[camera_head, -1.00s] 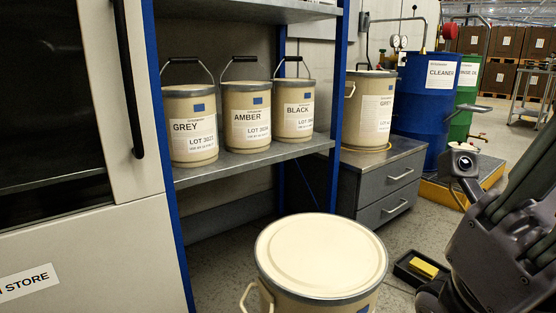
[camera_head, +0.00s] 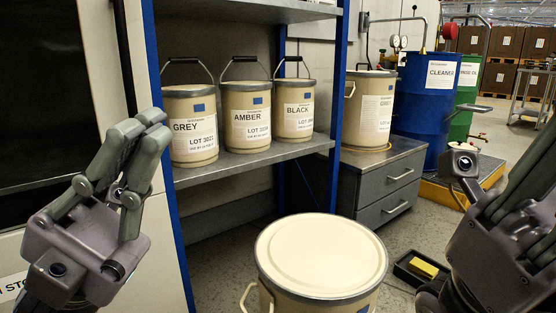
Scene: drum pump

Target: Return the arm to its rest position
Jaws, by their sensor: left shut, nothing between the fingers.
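My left gripper (camera_head: 148,125) is at the left of the head view, in front of the cabinet and the shelf's blue post. Its grey-green fingers point up and are shut with nothing between them. My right gripper (camera_head: 500,235) is at the right edge, large and dark. Its fingertips run out of the picture, so I cannot tell if it is open or shut.
A lidded drum (camera_head: 322,255) stands at the front centre, between my grippers. Pails labelled GREY (camera_head: 192,125), AMBER (camera_head: 247,115) and BLACK (camera_head: 294,108) stand on the shelf. A drawer unit (camera_head: 383,185), a blue CLEANER drum (camera_head: 425,105) and a black tray (camera_head: 405,268) are to the right.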

